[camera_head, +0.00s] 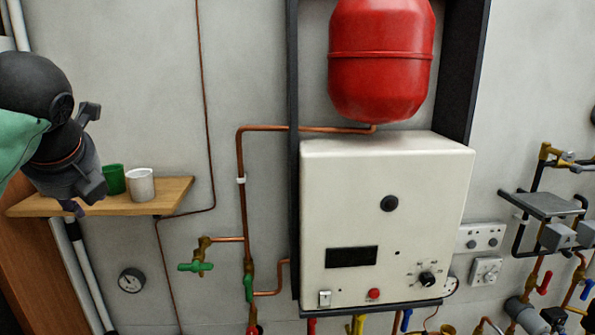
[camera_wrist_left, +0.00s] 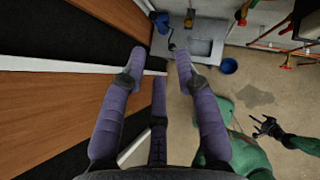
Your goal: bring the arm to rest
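My left arm (camera_head: 45,130) comes in from the left in the head view, dark with a green sleeve, in front of the wooden shelf's left part. My right gripper (camera_wrist_left: 266,127), with dark spread fingers on a green arm, shows small at the right of the left wrist view. It appears empty. It is outside the head view.
The wooden shelf (camera_head: 140,204) holds a green cup (camera_head: 113,179) and a white cup (camera_head: 141,185) right of my left wrist. A white boiler (camera_head: 350,210), red tank (camera_head: 380,60) and copper pipes stand at the wall. A blue bucket (camera_wrist_left: 228,66) is on the floor.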

